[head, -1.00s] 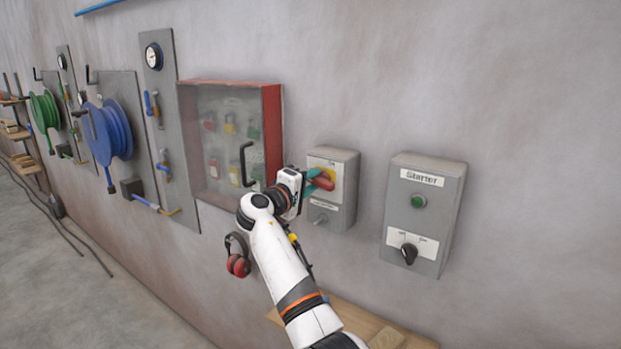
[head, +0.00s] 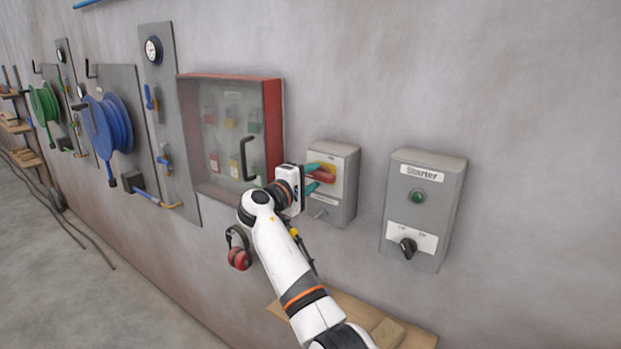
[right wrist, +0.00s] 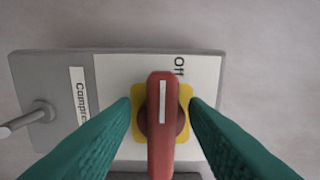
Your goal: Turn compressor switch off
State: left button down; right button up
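The compressor switch box (head: 345,185) is a grey box on the wall with a red rotary handle (head: 327,174) on a yellow plate. In the right wrist view the red handle (right wrist: 162,125) has a white mark, and its marked end lies beside the word "Off" (right wrist: 179,66). My right gripper (head: 312,178) is open, with teal fingers on either side of the handle. In the right wrist view small gaps show between the fingertips (right wrist: 161,100) and the handle. The compressor label (right wrist: 79,95) is partly covered by a finger. My left gripper is out of view.
A starter box (head: 423,210) with a green button and black knob is to the right. A red-framed padlock cabinet (head: 271,125) with a black handle is close left. Red ear muffs (head: 239,258) hang below; a wooden shelf (head: 350,318) is lower.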

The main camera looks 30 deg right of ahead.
jog(key=b+v, duration=0.4)
jog(key=v, duration=0.8)
jog(key=shift+b, duration=0.35)
jog(key=shift+f, duration=0.1)
